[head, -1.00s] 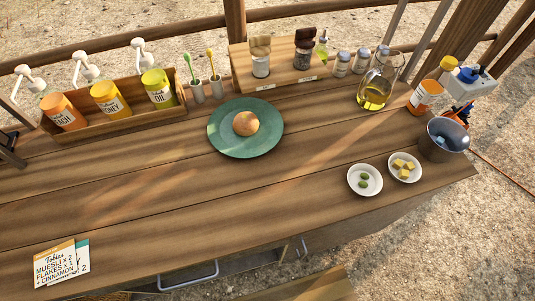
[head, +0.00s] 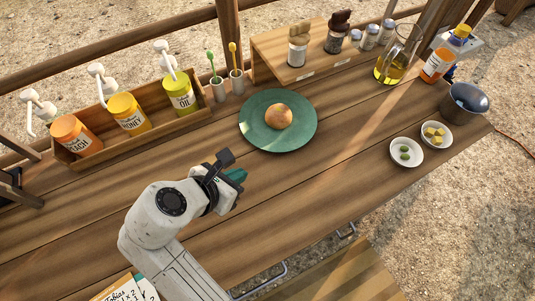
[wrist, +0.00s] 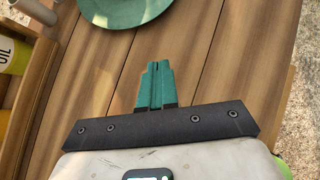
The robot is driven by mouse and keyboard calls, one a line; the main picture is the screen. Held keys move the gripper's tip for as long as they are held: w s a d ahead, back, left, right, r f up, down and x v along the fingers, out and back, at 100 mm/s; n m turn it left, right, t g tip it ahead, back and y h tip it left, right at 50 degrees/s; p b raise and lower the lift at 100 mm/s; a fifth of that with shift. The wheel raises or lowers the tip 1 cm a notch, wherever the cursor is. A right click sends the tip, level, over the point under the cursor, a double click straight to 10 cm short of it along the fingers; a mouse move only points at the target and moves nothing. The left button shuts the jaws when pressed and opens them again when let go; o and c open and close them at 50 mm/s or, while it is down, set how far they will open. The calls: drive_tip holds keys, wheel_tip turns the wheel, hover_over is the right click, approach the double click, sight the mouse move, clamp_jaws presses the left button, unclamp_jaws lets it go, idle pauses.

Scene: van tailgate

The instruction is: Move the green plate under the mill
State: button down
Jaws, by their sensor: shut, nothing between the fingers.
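The green plate (head: 258,133) lies flat on the wooden counter with a round peach-coloured fruit (head: 278,116) on it. The plate's near edge also shows at the top of the wrist view (wrist: 122,17). My gripper (head: 238,175) is shut and empty, its teal fingers (wrist: 155,85) together. It hovers over the counter, on the near-left side of the plate and apart from it. Two clear jars with brown tops, a light one (head: 298,46) and a dark one (head: 338,34), stand on the wooden riser behind the plate. I cannot tell whether either is the mill.
A wooden box (head: 92,158) with several pump bottles stands at the back left, beside two cups with brushes (head: 237,82). The counter in front of the plate is clear.

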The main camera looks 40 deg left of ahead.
sight(288, 136)
drive_tip(key=x, duration=0.8)
drive_tip(key=shift+w+d+f, duration=0.1)
drive_tip(key=shift+d, duration=0.05)
drive_tip(key=w, duration=0.3)
drive_tip(key=shift+w+f, duration=0.2)
drive_tip(key=shift+w, duration=0.05)
drive_tip(key=shift+w+f, duration=0.1)
drive_tip(key=shift+w, duration=0.45)
drive_tip(key=w, duration=0.2)
drive_tip(key=w+p, duration=0.1)
drive_tip(key=w, duration=0.4)
drive_tip(key=shift+a, duration=0.3)
